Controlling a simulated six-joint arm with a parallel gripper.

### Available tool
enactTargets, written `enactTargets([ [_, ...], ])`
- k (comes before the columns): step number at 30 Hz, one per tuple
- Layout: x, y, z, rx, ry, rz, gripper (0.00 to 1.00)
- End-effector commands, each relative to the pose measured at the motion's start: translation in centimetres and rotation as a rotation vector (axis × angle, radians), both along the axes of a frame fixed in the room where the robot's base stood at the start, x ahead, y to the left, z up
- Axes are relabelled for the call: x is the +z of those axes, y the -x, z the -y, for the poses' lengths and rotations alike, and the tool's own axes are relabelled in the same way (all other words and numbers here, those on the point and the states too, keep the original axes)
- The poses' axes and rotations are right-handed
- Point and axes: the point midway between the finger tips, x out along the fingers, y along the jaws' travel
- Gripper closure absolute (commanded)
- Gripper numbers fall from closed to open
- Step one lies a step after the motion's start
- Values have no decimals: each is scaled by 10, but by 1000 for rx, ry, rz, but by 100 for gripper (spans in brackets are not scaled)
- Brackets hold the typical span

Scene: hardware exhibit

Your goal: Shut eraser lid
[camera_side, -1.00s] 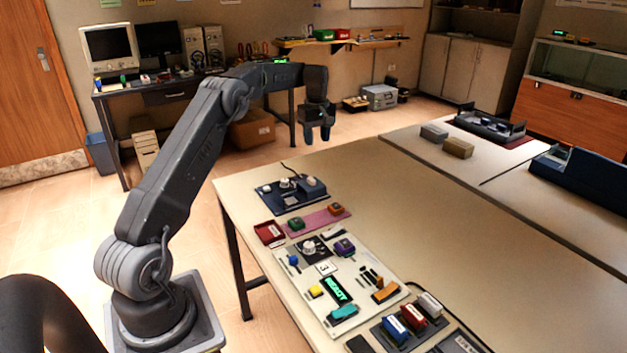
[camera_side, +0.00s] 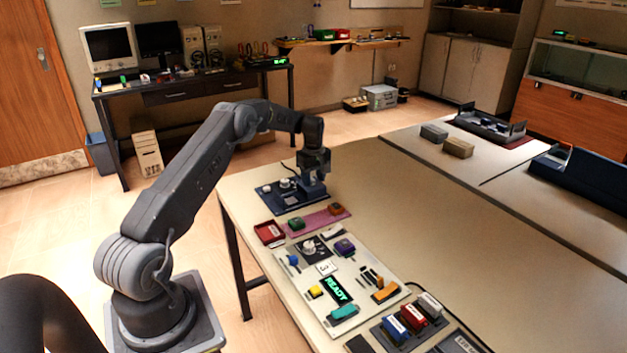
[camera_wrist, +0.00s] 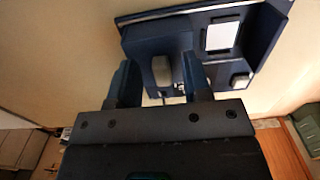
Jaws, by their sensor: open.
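A dark blue unit (camera_side: 272,203), which I take to be the eraser, lies at the table's far left end, with white fittings on top. It also shows at the top of the wrist view (camera_wrist: 197,12). My gripper (camera_side: 312,184) is low over its right end. In the wrist view my gripper (camera_wrist: 160,84) is open, its fingers on either side of a raised dark blue block (camera_wrist: 140,42) with a grey piece (camera_wrist: 161,70) on it. I cannot tell whether the fingers touch it, or whether the block is the lid.
A pink strip (camera_side: 314,222) with small blocks, a red tray (camera_side: 269,233) and a white board (camera_side: 373,305) with several parts lie nearer the camera. The table to the right (camera_side: 430,225) is bare. A bench with computers stands behind.

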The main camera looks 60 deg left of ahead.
Motion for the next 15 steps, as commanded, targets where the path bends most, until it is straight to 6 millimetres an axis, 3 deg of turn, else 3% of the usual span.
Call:
enactTargets([
  [12, -9, 0, 0, 0, 0, 0, 55],
  [15, -9, 0, 0, 0, 0, 0, 65],
])
